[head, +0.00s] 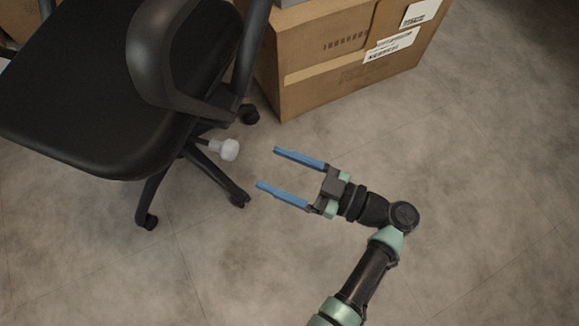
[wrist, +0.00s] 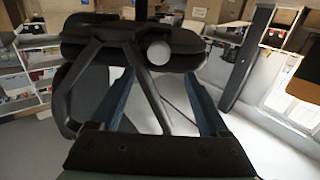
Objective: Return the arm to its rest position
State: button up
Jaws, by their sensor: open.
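My gripper (head: 267,167) is open and empty, with its two blue fingers spread and pointing left toward the office chair. My arm runs from the bottom of the head view up to a bent elbow, then left to the gripper. In the wrist view the two fingers of my gripper (wrist: 158,73) stand apart with nothing between them.
A black office chair (head: 70,90) stands at the left. A white bulb-shaped thing (head: 230,149) shows by its base, left of my fingertips; its support is unclear. A cardboard carton (head: 330,75) stands behind. The floor (head: 490,200) at right is clear.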

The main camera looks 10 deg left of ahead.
jog(key=shift+v, duration=1)
